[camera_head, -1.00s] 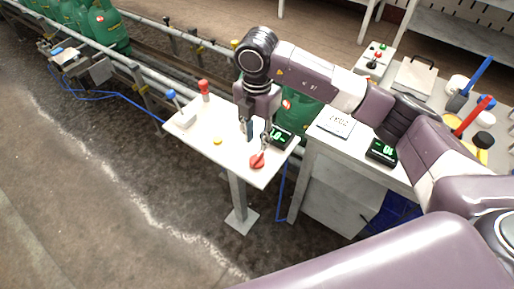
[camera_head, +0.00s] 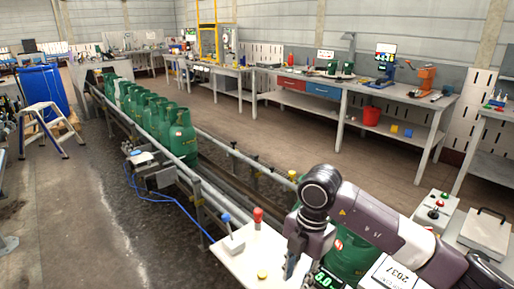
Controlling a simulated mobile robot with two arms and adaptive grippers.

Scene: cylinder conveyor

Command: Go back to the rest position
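My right arm comes in from the lower right and bends down at the wrist. My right gripper (camera_head: 291,266) points down over the white control table; whether its fingers are open or shut is too small to tell. The table (camera_head: 245,262) carries a blue-knobbed lever (camera_head: 227,219), a red-knobbed lever (camera_head: 258,216) and a yellow button (camera_head: 262,273). A green display (camera_head: 327,281) shows beside the gripper at the bottom edge. A green gas cylinder (camera_head: 348,256) stands behind my arm, partly hidden. My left gripper is out of view.
A row of green cylinders (camera_head: 181,137) stands on the conveyor (camera_head: 215,181). A control box with red and green buttons (camera_head: 436,208) is at the right. Workbenches (camera_head: 345,86) line the back wall. The floor at left is open, with a step stool (camera_head: 42,128).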

